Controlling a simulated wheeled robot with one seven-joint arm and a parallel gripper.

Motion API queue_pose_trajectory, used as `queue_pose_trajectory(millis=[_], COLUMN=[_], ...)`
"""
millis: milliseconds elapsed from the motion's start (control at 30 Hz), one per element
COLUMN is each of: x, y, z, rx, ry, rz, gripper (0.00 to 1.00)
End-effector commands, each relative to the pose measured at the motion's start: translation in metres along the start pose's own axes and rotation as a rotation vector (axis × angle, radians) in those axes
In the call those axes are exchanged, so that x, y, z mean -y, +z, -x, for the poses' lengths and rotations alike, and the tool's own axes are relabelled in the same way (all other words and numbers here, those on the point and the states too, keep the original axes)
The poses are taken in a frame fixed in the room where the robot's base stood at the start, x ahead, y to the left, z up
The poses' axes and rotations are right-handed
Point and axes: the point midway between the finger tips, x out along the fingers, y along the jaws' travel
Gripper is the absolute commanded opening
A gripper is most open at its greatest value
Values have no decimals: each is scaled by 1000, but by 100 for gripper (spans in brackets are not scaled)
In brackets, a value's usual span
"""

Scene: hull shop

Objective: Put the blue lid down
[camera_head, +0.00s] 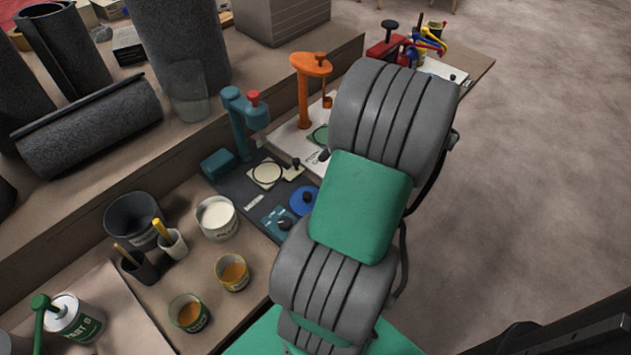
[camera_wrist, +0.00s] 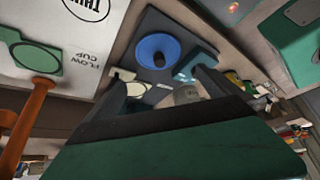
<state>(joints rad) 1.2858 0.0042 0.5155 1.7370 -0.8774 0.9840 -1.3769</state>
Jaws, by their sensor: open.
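The blue lid (camera_head: 302,203) is a round disc with a dark knob. It appears to lie flat on the dark grey board (camera_head: 238,188), beside a small blue labelled plate (camera_head: 279,222). My arm partly covers that area in the head view. In the wrist view the blue lid (camera_wrist: 150,46) shows whole, knob towards me, beyond my gripper (camera_wrist: 162,92). The two dark fingers are apart, one each side below the lid, with nothing seen between them. My gripper is hidden behind my arm in the head view.
A teal stand with a red knob (camera_head: 244,121) and an orange stand (camera_head: 307,90) rise behind the lid. A cream plate with a ring (camera_head: 267,173) lies left of it. Cans and cups, including a white tub (camera_head: 216,218), crowd the bench left. Open floor lies right.

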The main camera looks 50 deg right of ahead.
Motion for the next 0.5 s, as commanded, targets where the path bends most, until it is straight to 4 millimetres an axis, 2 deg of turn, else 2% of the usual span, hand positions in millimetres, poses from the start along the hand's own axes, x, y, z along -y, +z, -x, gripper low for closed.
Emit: queue_pose_trajectory(millis=[100,200,267,367,467,500], x=[0,0,0,4,22,34], y=[0,-2,-11,-48,-102,-123], z=[12,12,9,-4,-25,-33], rx=[0,2,15,68,158,196], ry=[1,-2,-9,-27,-29,-16], rz=[0,-2,-16,-82,-202,-258], gripper=[100,100,100,100,100,100])
